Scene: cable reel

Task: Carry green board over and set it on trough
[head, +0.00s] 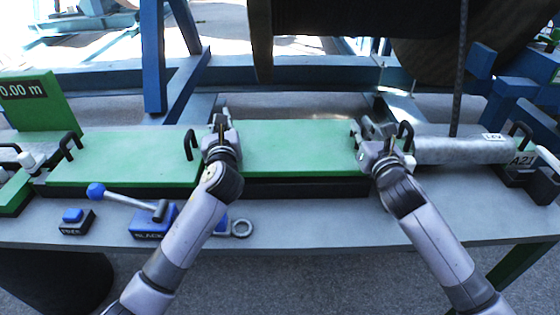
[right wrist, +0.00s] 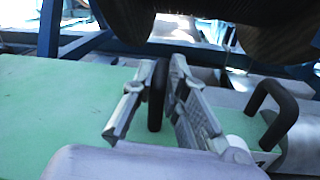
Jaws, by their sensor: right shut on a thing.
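The green board (head: 295,145) lies level in the middle, above a dark strip along its front. My right gripper (head: 378,138) is at its right end. In the right wrist view its jaws (right wrist: 160,100) are shut on the board's upright black handle. My left gripper (head: 220,127) is at the board's left end, with a dark piece between its fingers; whether they grip it is unclear. A grey metal piece with a label, perhaps the trough (head: 460,151), lies just right of the board. I cannot tell whether the board is raised or resting.
Another green panel (head: 120,162) with black handles lies to the left. Blue frame beams and a large dark reel (head: 350,30) stand behind.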

